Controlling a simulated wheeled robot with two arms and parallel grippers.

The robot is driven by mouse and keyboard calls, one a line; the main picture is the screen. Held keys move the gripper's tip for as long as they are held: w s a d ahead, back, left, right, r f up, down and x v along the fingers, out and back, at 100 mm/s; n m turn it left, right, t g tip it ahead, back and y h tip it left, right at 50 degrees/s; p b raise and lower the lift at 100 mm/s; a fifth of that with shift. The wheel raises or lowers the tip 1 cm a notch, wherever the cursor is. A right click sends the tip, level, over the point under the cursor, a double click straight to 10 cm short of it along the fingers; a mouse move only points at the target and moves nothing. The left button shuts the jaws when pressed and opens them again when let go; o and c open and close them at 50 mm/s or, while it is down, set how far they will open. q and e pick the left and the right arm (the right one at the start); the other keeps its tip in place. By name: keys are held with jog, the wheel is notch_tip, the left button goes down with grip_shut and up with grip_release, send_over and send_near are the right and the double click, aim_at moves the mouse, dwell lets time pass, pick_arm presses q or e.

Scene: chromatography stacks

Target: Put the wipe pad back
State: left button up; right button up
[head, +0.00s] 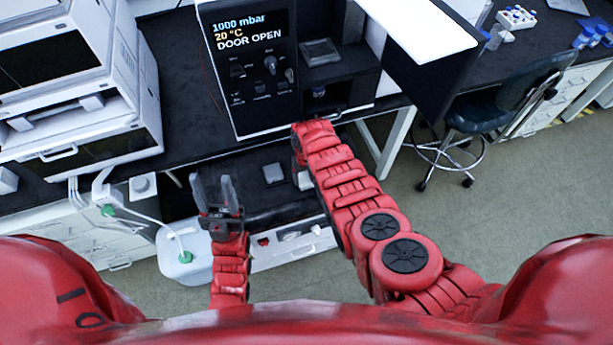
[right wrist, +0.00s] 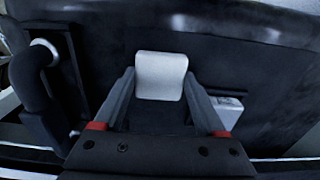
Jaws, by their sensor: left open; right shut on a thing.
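The wipe pad appears to be the pale grey, rounded square (right wrist: 160,76) between the fingertips of my right gripper (right wrist: 159,88) in the right wrist view. The gripper is shut on it, over a dark surface. In the head view my right gripper is mostly hidden by its red arm; a small pale piece (head: 304,180) shows beside it and may be the same pad.
A black instrument (head: 250,65) with a display reading "DOOR OPEN" stands just beyond my right arm, its dark door (head: 430,65) swung right. A dark grey square block (head: 273,173) lies on the dark surface. White stacked units (head: 75,80) and a jug (head: 183,255) stand left.

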jog(key=shift+f, duration=0.25)
jog(key=o, duration=1.6)
jog(key=shift+r, duration=0.1)
jog(key=shift+c, duration=0.2)
jog(key=shift+r, duration=0.1)
